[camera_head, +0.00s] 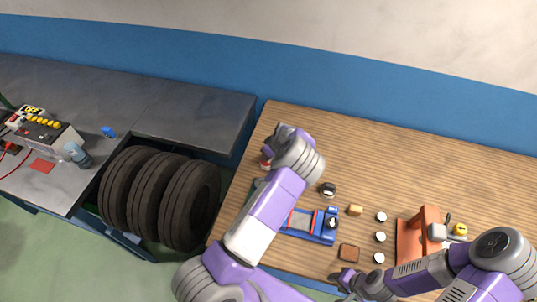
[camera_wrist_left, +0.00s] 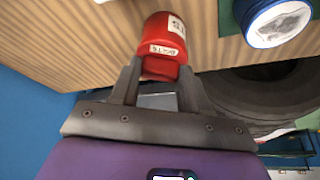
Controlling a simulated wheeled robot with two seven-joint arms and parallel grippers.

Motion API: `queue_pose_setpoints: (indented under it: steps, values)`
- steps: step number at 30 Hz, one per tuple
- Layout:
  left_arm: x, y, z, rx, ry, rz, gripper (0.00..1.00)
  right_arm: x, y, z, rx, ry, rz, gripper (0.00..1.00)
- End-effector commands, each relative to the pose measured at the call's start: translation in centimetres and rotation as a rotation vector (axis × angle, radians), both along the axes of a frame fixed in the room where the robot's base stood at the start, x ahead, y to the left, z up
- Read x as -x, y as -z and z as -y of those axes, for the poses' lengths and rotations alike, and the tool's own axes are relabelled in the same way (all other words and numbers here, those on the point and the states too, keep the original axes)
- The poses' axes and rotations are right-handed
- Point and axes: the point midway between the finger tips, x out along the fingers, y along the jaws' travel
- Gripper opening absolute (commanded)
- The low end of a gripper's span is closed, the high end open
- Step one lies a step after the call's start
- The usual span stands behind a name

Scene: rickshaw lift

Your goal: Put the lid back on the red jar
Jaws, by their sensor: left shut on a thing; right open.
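The red jar (camera_wrist_left: 160,42), with white labels, is between the fingers of my left gripper (camera_wrist_left: 157,85), which is shut on it. In the head view, a bit of red (camera_head: 266,163) shows beside my left wrist at the table's left edge, and the arm hides most of it. My right gripper (camera_head: 345,279) is open and empty near the table's front edge, away from the jar. I cannot tell which thing is the jar's lid; several small white-topped round things (camera_head: 380,237) stand in the middle right of the table.
A blue, white-topped container (camera_wrist_left: 278,20) stands close to the red jar. A blue toy truck (camera_head: 312,236), a brown square (camera_head: 348,253) and a reddish stand (camera_head: 411,240) are on the wooden table. Tyres (camera_head: 160,198) are left of it. The back of the table is clear.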

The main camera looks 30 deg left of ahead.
Motion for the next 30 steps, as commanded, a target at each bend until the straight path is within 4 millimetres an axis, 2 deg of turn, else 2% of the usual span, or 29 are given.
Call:
queue_pose_setpoints:
  steps: [30]
  values:
    - [-0.01, -0.23, -0.17, -0.002, 0.000, 0.001, 0.01, 0.01, 0.48, 0.00, 0.000, 0.000, 0.000, 0.43]
